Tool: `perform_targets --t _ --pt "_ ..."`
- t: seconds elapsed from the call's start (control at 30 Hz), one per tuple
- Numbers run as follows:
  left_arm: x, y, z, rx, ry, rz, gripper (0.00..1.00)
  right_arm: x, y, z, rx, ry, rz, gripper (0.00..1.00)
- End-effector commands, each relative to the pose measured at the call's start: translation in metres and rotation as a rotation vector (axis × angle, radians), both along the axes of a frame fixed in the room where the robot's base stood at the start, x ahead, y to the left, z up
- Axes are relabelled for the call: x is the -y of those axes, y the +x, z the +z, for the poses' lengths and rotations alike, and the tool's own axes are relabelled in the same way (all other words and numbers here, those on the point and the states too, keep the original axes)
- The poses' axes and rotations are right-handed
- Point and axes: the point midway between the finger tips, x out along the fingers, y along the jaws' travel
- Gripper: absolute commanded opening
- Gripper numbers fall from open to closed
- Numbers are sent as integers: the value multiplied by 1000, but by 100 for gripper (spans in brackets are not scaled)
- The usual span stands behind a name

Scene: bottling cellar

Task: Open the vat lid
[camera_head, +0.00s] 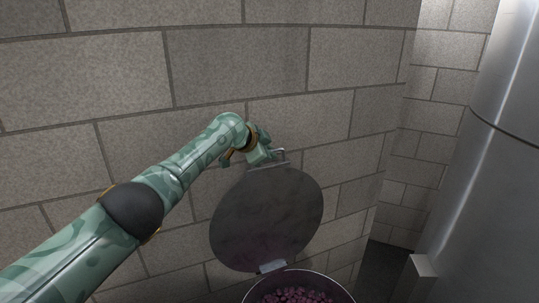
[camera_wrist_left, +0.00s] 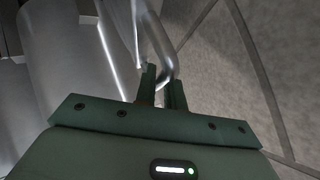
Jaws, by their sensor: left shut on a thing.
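The round grey vat lid (camera_head: 266,218) stands raised, nearly upright, in the head view. A hinge (camera_head: 272,267) joins its lower edge to the rim of the vat (camera_head: 262,284). The vat is open at the top and holds small purple, grape-like pieces (camera_head: 300,296). My left gripper (camera_head: 273,155) is at the top edge of the lid, shut on its metal handle (camera_head: 284,153). In the left wrist view the fingers (camera_wrist_left: 162,88) close around the bent handle bar (camera_wrist_left: 160,45). My right gripper is not in view.
A stone block wall (camera_head: 240,65) stands close behind the lid and my left arm. A tall shiny steel tank (camera_head: 490,170) fills the right side. A small grey block-like part (camera_head: 424,266) juts out low beside the tank. A dark gap (camera_head: 385,262) lies between vat and tank.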

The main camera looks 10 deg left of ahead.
Motion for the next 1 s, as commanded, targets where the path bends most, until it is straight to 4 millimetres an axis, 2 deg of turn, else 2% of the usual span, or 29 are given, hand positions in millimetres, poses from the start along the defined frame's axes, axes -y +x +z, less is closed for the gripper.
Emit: perform_targets --t 0.03,0.17,0.2,0.27,0.73,1.0 --pt "-3 -2 -10 -16 10 3 0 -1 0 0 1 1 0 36" --pt "-3 -2 -10 -16 10 3 0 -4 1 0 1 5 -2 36" --pt "-3 -2 -10 -16 11 4 16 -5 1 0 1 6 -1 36" --pt "-3 -2 -9 -15 10 3 32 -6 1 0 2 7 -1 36" --pt "-4 -5 0 -8 7 0 32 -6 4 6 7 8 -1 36" --pt "-19 -30 25 -2 6 0 32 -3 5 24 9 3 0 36"
